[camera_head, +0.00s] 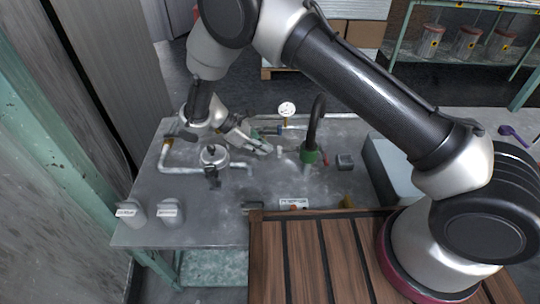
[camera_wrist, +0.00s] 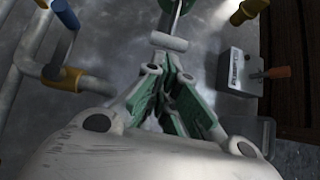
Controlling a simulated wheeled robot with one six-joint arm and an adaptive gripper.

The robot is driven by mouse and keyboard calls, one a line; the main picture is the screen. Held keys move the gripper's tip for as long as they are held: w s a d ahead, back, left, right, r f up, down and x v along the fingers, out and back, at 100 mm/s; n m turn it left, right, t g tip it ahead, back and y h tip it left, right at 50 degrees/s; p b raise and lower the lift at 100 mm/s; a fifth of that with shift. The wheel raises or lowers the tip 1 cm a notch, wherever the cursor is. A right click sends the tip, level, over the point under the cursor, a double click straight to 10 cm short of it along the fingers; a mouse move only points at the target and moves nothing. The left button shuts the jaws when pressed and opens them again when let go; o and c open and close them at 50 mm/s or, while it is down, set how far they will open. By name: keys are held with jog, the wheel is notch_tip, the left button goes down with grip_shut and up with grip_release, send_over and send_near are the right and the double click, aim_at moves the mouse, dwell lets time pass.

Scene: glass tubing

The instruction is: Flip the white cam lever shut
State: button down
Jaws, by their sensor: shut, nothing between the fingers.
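A short white bar, which looks like the white cam lever (camera_wrist: 168,41), shows at the top of the wrist view. It lies just past my fingertips and beside a green fitting (camera_wrist: 178,8). In the head view a small white piece (camera_head: 280,150) sits left of the green coupling (camera_head: 310,157) with the black hose. My gripper (camera_head: 268,149) reaches in from the left, low over the metal table, with its tips close to that white piece. In the wrist view my gripper (camera_wrist: 170,62) is shut and empty. I cannot tell whether it touches the lever.
A grey box with an orange-red handle (camera_wrist: 270,73) stands right of the fingers. White piping with a yellow fitting (camera_wrist: 65,78) is on the left. A pressure gauge (camera_head: 286,108) stands behind my gripper. Wooden slats (camera_head: 320,255) lie in front.

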jog(key=v, duration=0.6)
jog(key=shift+a, duration=0.55)
jog(key=shift+s, duration=0.1)
jog(key=d+r+y, duration=0.5)
jog(key=r+y, duration=0.3)
jog(key=r, duration=0.2)
jog(key=shift+r+y, duration=0.25)
jog(key=shift+y, duration=0.15)
jog(key=shift+d, duration=0.1)
